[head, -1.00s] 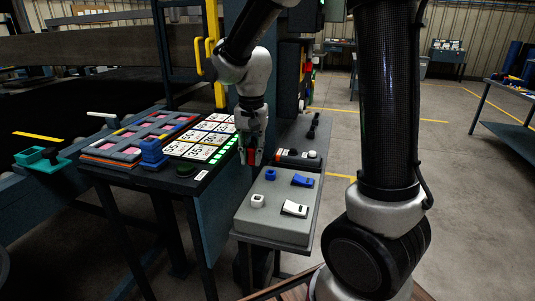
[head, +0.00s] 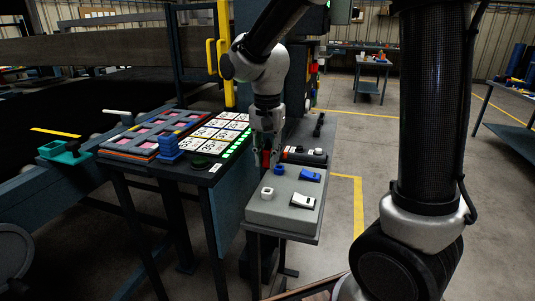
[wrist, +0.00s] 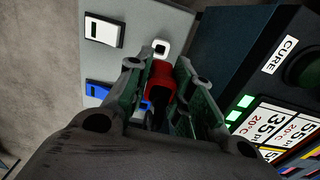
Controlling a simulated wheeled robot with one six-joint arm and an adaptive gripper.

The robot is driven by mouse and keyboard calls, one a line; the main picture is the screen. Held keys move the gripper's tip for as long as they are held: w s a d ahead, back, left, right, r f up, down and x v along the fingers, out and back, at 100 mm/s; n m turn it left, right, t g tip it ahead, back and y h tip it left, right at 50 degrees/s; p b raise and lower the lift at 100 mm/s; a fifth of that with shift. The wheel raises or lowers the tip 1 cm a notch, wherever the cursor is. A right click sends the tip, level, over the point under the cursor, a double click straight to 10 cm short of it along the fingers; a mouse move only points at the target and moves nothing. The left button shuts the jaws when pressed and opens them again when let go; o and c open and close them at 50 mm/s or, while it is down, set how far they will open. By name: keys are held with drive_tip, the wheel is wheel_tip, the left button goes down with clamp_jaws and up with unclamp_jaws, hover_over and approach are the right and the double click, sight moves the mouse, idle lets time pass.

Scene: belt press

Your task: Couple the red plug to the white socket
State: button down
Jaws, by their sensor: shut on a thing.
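My gripper (head: 267,152) is shut on the red plug (head: 266,158) and points down at the back left edge of the grey box. In the wrist view the red plug (wrist: 158,76) sits between the two fingers. The white socket (head: 267,192) stands upright on the box top, toward the front left, apart from the plug. In the wrist view the white socket (wrist: 161,47) shows just beyond the plug. A blue socket (head: 279,169) stands close to the plug in the head view; I cannot tell whether they touch. The fingers hide the plug's lower part.
The grey box (head: 282,212) also carries a blue switch (head: 310,175) and a white switch (head: 302,201). A dark unit (head: 304,155) with knobs lies behind it. To the left is a table with label cards (head: 213,135) and a blue stack (head: 170,147). Open floor lies right.

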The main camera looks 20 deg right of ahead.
sight(267, 166)
drive_tip(key=shift+f, duration=3.15)
drive_tip(key=shift+f, duration=1)
drive_tip(key=c, duration=1.2)
unclamp_jaws()
drive_tip(key=shift+o, duration=0.2)
drive_tip(key=shift+r, duration=0.1)
drive_tip(key=shift+r, duration=3.4)
